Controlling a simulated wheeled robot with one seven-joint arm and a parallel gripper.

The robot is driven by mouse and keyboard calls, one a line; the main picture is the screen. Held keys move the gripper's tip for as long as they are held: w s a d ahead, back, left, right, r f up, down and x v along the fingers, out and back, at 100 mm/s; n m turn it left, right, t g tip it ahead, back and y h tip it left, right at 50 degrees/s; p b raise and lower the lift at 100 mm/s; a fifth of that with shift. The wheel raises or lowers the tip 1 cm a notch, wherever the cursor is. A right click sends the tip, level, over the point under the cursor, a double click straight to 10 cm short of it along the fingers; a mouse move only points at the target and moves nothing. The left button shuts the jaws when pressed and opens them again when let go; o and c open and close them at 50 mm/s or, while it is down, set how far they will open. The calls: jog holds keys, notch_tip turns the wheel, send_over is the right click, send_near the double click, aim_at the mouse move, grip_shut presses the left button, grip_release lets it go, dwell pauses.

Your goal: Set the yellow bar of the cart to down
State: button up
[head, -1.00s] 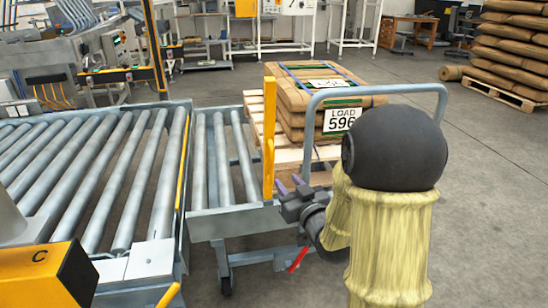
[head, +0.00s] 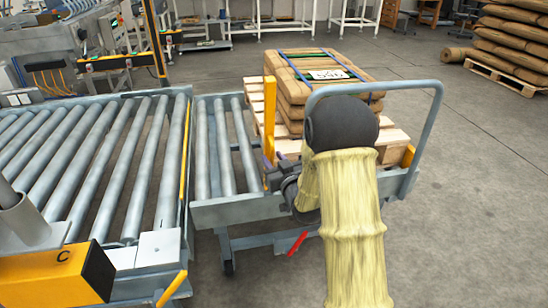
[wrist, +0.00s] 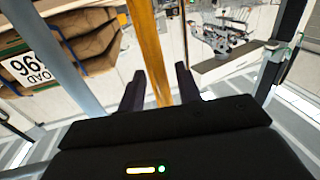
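The cart (head: 240,209) is a grey roller cart with a tall tube handle (head: 431,130). Its yellow bar (head: 269,115) stands upright at the cart's near side, left of the load. My gripper (head: 274,160) is at the lower part of this bar, just right of it in the head view. In the wrist view my gripper (wrist: 160,78) is open, and the yellow bar (wrist: 148,45) runs between its two dark fingers, with gaps visible. I cannot tell whether a finger touches it. The bar's lower end is hidden behind the gripper in the wrist view.
A pallet of brown sacks (head: 340,75) sits on the cart behind the handle. A roller conveyor (head: 120,150) with a yellow edge strip adjoins the cart at left. A red lever (head: 298,242) hangs below the cart.

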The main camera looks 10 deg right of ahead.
grip_shut()
jog(key=shift+w+r, duration=0.1)
dwell(0.3)
